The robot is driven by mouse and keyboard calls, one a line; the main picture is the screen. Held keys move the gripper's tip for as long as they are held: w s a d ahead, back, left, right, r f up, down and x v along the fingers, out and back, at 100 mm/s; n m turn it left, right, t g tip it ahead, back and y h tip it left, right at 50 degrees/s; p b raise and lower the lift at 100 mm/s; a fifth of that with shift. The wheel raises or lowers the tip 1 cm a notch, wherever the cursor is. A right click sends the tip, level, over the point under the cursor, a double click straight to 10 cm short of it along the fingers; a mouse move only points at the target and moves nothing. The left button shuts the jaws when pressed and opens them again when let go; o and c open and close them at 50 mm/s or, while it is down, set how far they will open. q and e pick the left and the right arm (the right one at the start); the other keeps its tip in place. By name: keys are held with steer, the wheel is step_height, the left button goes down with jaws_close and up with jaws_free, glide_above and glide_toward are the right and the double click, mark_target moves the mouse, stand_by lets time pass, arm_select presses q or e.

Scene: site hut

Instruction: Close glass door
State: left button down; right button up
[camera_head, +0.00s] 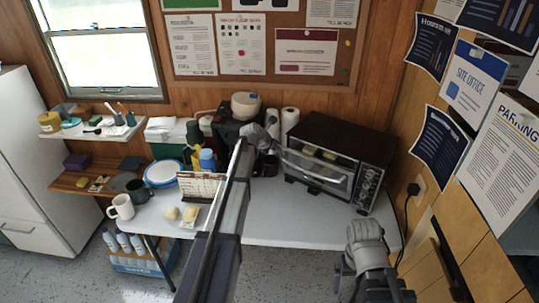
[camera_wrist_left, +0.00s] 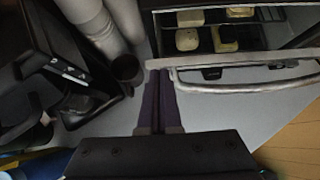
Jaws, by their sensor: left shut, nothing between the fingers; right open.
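The toaster oven (camera_head: 338,150) is black with a pale-framed glass door (camera_head: 313,177), which hangs tilted outward, partly open. In the left wrist view the door's upper edge (camera_wrist_left: 245,62) and bar handle (camera_wrist_left: 245,88) stand below the oven's opening. Several pale food pieces (camera_wrist_left: 188,38) show inside. My left gripper (camera_head: 277,149) is shut and empty at the left end of the door. In the left wrist view its fingertips (camera_wrist_left: 159,72) are beside the handle's left end; contact is unclear. My right gripper (camera_head: 364,240) is at the front right, away from the oven; its fingers are hard to make out.
A coffee machine (camera_head: 238,123) and paper rolls (camera_head: 290,120) stand left of the oven. A calendar (camera_head: 199,186), mugs (camera_head: 121,207) and plates (camera_head: 165,172) occupy the table's left. The white table (camera_head: 290,215) in front of the oven is clear. The wooden wall (camera_head: 405,165) is close on the right.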

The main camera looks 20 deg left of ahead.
arm_select(q)
steer(key=w+d+r+p, duration=0.1)
steer(key=w+r, duration=0.1)
steer(key=w, duration=0.5)
steer(key=shift+d, duration=0.3)
steer(key=shift+s, duration=0.1)
steer(key=p+v, duration=0.5)
steer(key=v, duration=0.2)
steer(key=shift+s+r+p, duration=0.25)
steer(key=shift+p, duration=0.15)
